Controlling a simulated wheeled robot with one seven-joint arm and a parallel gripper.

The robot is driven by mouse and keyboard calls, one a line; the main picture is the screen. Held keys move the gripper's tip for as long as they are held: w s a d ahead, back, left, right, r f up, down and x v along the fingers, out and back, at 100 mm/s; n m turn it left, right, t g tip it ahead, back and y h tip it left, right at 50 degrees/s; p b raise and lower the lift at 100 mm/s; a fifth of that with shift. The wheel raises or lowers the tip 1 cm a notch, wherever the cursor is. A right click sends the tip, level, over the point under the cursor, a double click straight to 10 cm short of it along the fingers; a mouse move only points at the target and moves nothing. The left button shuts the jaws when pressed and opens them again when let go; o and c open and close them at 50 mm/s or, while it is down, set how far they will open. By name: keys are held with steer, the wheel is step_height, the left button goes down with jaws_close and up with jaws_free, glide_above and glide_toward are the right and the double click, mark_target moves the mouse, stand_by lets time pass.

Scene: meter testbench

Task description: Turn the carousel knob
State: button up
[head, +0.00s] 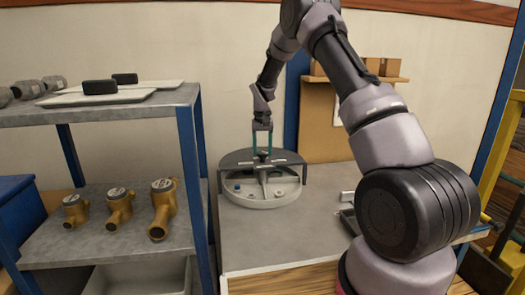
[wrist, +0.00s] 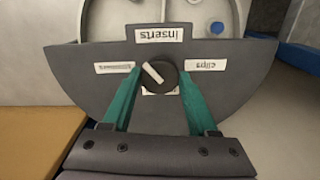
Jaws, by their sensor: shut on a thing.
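The carousel (head: 262,201) is a round grey tray with compartments under a dark half-round cover (wrist: 85,78), standing on the bench at the centre of the head view. The black knob (wrist: 160,76) sits on the cover, and its white pointer line slants toward the upper left in the wrist view. Labels around it include "Inserts" (wrist: 160,35) above, "clips" (wrist: 206,65) to the right and a small, hard-to-read one (wrist: 114,68) to the left. My gripper (head: 262,142) points down over the carousel. Its green fingers are shut on the knob, one on each side.
A blue-framed shelf (head: 187,140) with several brass meters (head: 163,205) stands close on the left. A blue item (wrist: 217,28) lies in a carousel compartment. A metal tray (head: 348,215) is on the bench to the right. The bench front (head: 280,245) is clear.

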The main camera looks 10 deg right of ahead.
mark_target(262, 152)
steer(key=m, duration=0.4)
steer(key=shift+m, duration=1.6)
steer(key=o, duration=1.3)
steer(key=shift+o, duration=0.2)
steer(key=shift+r, duration=0.15)
step_height(262, 152, up, 10)
steer(key=shift+r, duration=0.25)
